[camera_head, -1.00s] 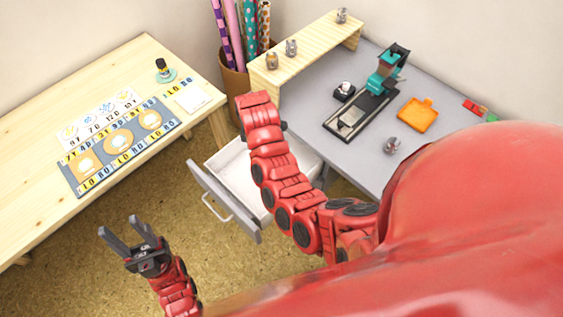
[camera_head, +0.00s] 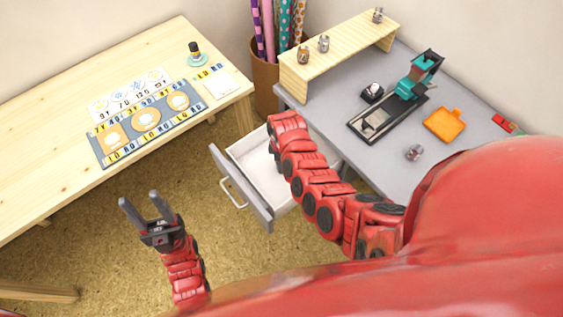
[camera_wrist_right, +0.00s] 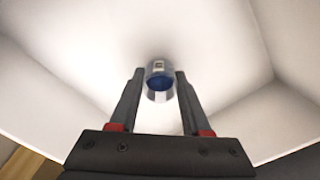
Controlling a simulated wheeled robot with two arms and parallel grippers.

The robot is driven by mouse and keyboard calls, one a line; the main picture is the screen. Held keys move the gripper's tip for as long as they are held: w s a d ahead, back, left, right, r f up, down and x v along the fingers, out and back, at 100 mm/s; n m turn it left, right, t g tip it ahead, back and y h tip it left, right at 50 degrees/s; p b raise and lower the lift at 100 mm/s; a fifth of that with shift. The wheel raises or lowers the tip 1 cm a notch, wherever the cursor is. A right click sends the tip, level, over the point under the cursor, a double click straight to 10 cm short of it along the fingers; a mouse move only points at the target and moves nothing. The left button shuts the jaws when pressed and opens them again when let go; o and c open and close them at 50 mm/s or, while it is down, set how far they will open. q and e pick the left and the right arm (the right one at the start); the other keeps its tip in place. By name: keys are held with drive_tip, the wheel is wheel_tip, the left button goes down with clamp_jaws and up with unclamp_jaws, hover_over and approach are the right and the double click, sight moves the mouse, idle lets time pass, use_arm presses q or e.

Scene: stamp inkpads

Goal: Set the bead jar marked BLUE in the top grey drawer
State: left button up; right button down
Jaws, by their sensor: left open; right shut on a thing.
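The bead jar (camera_wrist_right: 158,84), a small clear jar with blue contents and a grey lid, is between the fingers of my right gripper (camera_wrist_right: 159,74) in the right wrist view. Its label is too small to read. My right gripper is shut on it, over the white inside of the drawer; I cannot tell if the jar touches the floor. In the head view, the top grey drawer (camera_head: 240,188) is pulled open, and my right arm hides the gripper and jar. My left gripper (camera_head: 139,197) is open and empty, low over the floor left of the drawer.
Other small jars (camera_head: 323,43) stand on the wooden shelf (camera_head: 345,45), and one jar (camera_head: 414,153) on the grey desk (camera_head: 350,155). A stamp press (camera_head: 405,95) and an orange tray (camera_head: 444,125) are there too. A wooden table (camera_head: 45,150) stands left.

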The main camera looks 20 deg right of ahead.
drive_tip(key=shift+f, duration=0.2)
drive_tip(key=shift+c, duration=1.8)
unclamp_jaws()
